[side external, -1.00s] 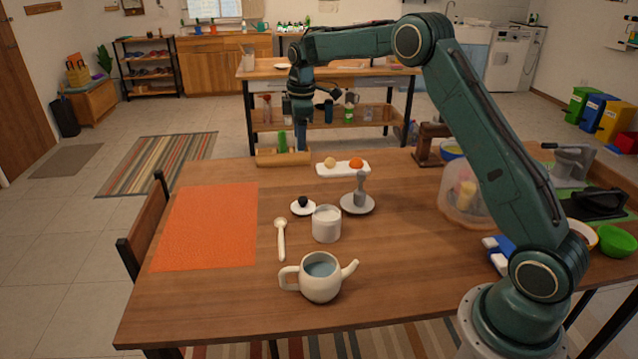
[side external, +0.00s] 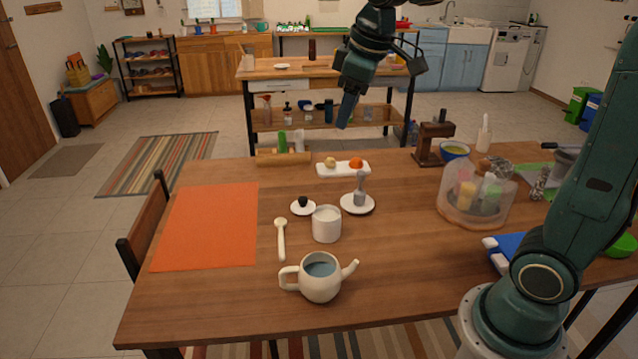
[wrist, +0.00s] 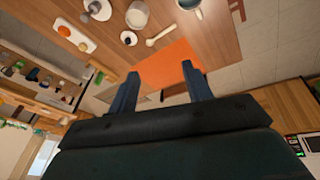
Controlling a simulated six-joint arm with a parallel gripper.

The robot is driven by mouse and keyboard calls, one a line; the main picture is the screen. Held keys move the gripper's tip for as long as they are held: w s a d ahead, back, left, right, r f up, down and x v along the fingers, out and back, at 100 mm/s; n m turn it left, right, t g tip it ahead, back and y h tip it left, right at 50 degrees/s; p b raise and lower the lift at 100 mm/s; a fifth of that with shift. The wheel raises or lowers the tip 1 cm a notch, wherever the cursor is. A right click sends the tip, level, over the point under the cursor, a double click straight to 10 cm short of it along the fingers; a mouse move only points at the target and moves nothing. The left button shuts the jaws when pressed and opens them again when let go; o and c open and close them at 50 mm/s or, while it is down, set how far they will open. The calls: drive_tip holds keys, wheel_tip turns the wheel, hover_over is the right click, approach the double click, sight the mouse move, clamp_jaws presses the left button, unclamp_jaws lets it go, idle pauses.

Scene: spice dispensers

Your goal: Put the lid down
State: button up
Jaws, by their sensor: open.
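A small white lid with a black knob (side external: 303,205) lies on the wooden table, left of and behind a white jar (side external: 326,223); it also shows in the wrist view (wrist: 129,38). The jar's top is uncovered. A white teapot (side external: 320,280) in front has no lid on it. My gripper (side external: 346,112) is raised in the air beyond the back edge of the table, well away from the lid. In the wrist view, my gripper (wrist: 160,72) has its two fingers apart with nothing between them.
A white spoon (side external: 281,238) and orange mat (side external: 207,228) lie to the left. A saucer (side external: 358,204) holds a grey object. A white tray (side external: 343,169) and wooden holder (side external: 283,158) stand at the back. A translucent dome (side external: 478,200) stands at right. The front left is clear.

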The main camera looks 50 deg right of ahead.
drive_tip(key=s+a+f+m+t, duration=0.1)
drive_tip(key=s+a+f+m, duration=0.1)
drive_tip(key=s, duration=0.7)
drive_tip(key=s+a+f+m+t, duration=0.1)
drive_tip(key=s+a+f+m, duration=0.1)
drive_tip(key=s, duration=0.8)
drive_tip(key=shift+f, duration=0.3)
